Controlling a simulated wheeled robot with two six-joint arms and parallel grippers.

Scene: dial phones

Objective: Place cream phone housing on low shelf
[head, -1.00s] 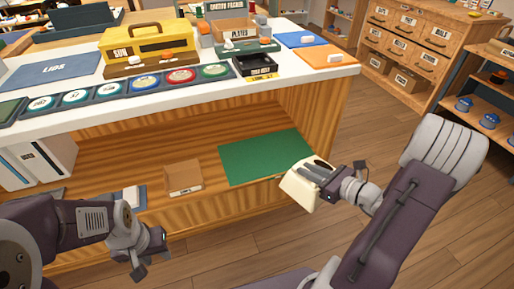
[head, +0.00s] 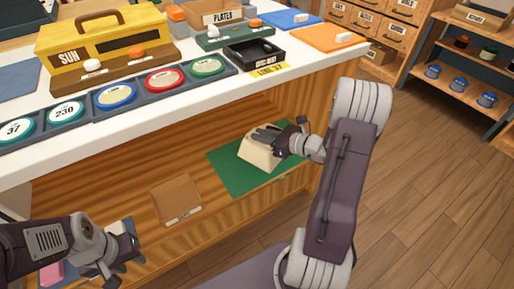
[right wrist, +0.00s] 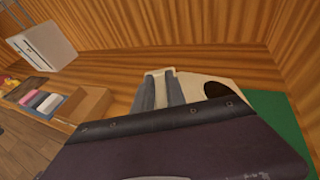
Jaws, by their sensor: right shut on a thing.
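The cream phone housing (head: 257,156) is inside the low shelf, over the green mat (head: 229,177). My right gripper (head: 266,138) is shut on its top. I cannot tell whether its underside touches the mat. In the right wrist view the housing (right wrist: 191,83) shows a dark opening, with the grey fingers (right wrist: 157,93) around its near edge and my own arm hiding much of it. The green mat also shows at right there (right wrist: 274,106). My left gripper (head: 126,262) appears open and empty, low at left in front of the shelf.
The white counter (head: 203,101) overhangs the shelf and carries coloured dials, a yellow SUN case (head: 104,42) and a black tray (head: 254,57). Floor at right is clear.

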